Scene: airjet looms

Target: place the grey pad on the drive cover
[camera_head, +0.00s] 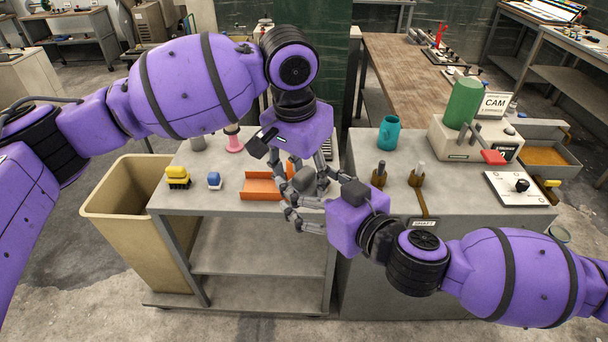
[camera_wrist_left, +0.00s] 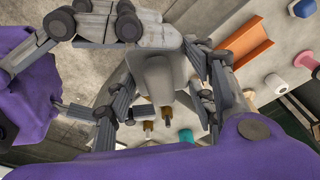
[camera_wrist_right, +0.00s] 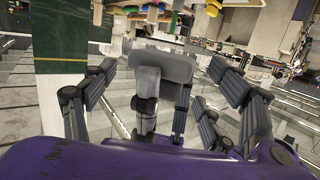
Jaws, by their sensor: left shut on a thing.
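The grey pad (camera_head: 304,179) is a rounded grey block above the left bench, near its right edge. My left gripper (camera_head: 312,184) is shut on it from above. In the left wrist view the pad (camera_wrist_left: 158,75) sits between the fingers. My right gripper (camera_head: 302,214) is open, low beside the pad, with its fingers spread. In the right wrist view the pad (camera_wrist_right: 165,66) shows between and beyond those fingers; I cannot tell whether they touch it. I cannot tell which part is the drive cover. The two grippers partly hide each other and the pad.
An orange tray (camera_head: 265,190), a blue-white knob (camera_head: 214,181) and a yellow brush (camera_head: 177,177) are on the left bench. A beige bin (camera_head: 125,205) stands left.

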